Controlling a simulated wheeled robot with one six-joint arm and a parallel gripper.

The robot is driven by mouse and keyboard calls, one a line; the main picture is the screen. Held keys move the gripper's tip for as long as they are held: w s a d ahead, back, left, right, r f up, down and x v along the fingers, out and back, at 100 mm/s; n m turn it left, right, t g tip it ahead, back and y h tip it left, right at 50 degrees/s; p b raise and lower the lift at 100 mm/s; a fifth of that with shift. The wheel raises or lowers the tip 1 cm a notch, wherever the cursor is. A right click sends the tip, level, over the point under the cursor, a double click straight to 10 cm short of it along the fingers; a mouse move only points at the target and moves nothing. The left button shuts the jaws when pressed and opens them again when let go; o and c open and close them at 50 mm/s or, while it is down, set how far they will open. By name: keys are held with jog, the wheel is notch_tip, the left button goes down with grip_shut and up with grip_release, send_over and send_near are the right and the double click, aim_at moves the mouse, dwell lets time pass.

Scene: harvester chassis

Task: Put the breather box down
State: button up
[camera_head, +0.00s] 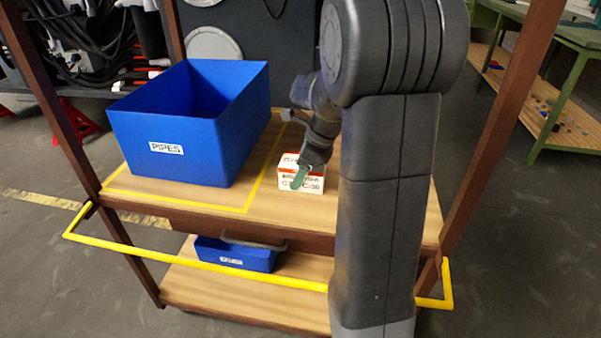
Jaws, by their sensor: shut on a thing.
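The breather box (313,183) is a small white carton with red-orange markings and dark print. It is at the top shelf (245,221) of the cart, right of the yellow marked outline. It looks upright and at or very near the shelf surface; I cannot tell for sure whether it touches. My gripper (301,174) is shut on the box from above, with a green fingertip in front of its near face. My arm hides the area right of the box.
A big blue bin (165,150) labelled PIPES stands inside the yellow outline, left of the box. A small blue bin (235,255) sits on the lower shelf. A yellow rail (200,265) runs along the front. Brown posts (500,120) flank the cart. Bare shelf lies in front of the box.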

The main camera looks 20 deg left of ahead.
jog(key=o, duration=1.1)
jog(key=shift+f, duration=0.1)
jog(key=p+v, duration=0.3)
jog(key=v, duration=0.9)
jog(key=shift+p, duration=0.3)
